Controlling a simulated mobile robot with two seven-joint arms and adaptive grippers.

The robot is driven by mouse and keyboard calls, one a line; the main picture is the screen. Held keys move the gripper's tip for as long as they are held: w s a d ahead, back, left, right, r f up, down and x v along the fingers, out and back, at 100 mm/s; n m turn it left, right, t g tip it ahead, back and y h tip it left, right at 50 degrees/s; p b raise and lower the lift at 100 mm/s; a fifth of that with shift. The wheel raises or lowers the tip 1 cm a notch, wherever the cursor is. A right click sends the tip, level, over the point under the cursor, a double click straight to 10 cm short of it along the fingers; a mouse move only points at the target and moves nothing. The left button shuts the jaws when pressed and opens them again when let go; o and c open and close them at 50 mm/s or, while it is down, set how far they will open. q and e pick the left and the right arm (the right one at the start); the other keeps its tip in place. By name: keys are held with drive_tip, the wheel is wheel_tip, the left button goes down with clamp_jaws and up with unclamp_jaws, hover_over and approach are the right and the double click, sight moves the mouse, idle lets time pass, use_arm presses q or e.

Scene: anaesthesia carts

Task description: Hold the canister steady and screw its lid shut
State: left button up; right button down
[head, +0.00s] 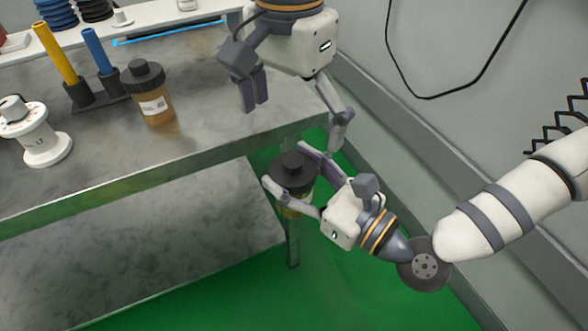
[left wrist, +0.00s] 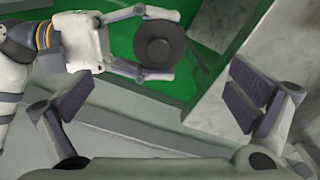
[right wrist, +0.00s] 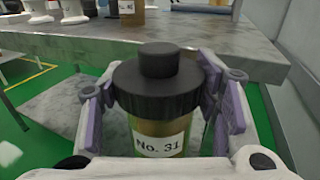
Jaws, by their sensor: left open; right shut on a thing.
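The canister is an amber jar (right wrist: 145,127) with a white label reading "No. 31". A black knobbed lid (head: 292,170) sits level on its top; how tightly it is threaded cannot be told. My right gripper (head: 291,175) is shut on the canister, with one finger on each side, and holds it upright off the table's right end. In the left wrist view the lid (left wrist: 160,45) shows from above, near the top. My left gripper (head: 298,112) is open and empty, above and apart from the lid, with fingers spread wide and pointing down.
A steel table (head: 205,145) with a lower shelf stands at left. On it are a second amber jar with a black lid (head: 150,92), a white spool (head: 40,135), and yellow and blue rods in dark holders. A grey wall (head: 440,130) runs along the right.

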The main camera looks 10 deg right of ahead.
drive_tip(key=shift+r, duration=0.1)
use_arm(q)
wheel_tip(320, 180, up, 8)
drive_tip(key=shift+f, duration=0.1)
